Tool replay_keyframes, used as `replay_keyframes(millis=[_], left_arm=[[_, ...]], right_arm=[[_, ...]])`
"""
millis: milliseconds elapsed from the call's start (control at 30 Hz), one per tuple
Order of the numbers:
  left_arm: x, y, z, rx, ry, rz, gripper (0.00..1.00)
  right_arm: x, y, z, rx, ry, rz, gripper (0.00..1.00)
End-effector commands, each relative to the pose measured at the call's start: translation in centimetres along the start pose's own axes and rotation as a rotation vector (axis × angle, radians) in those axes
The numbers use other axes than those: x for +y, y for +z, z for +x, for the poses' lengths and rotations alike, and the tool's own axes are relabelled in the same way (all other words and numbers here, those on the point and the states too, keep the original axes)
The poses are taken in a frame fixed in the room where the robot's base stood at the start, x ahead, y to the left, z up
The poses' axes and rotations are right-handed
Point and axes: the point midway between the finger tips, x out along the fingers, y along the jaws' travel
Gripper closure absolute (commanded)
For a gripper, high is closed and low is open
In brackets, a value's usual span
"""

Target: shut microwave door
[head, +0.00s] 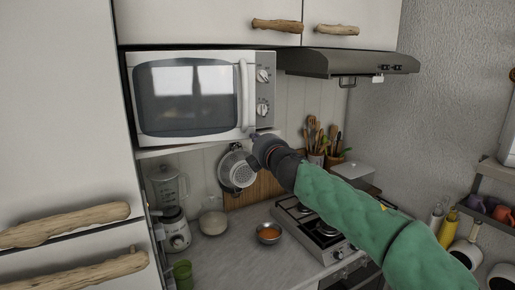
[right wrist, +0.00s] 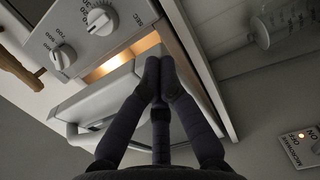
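The white microwave (head: 265,117) sits on a shelf under the upper cupboards. Its door (head: 142,115), with a dark window and an upright white handle (head: 244,90), looks nearly closed in the head view. In the right wrist view, a warm-lit gap (right wrist: 125,60) shows between the door (right wrist: 100,105) and the knob panel (right wrist: 90,25), so the door is slightly ajar. My right gripper (head: 257,139) is at the lower right of the door, near the handle's bottom end. Its fingertips (right wrist: 159,72) are together, with nothing seen between them; contact with the door is unclear. My left gripper is out of view.
A colander (head: 237,170) hangs below the microwave, near my right gripper. A blender (head: 173,215), a bowl of orange food (head: 269,233) and a gas hob (head: 310,225) are on the counter. The range hood (head: 345,64) juts out to the right of the microwave.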

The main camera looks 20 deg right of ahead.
Motion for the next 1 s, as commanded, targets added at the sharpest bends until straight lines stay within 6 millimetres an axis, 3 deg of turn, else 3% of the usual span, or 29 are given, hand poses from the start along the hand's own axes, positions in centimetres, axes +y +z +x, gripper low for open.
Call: replay_keyframes(millis=[200,400,1000], left_arm=[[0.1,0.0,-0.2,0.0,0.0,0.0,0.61],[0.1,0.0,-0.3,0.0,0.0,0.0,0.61],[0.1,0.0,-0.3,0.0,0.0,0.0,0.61]], right_arm=[[0.1,0.6,2.6,-0.003,0.0,0.001,1.0],[0.1,0.7,4.0,-0.003,0.001,0.0,1.0],[0.0,0.8,4.5,-0.003,0.0,0.0,1.0]])
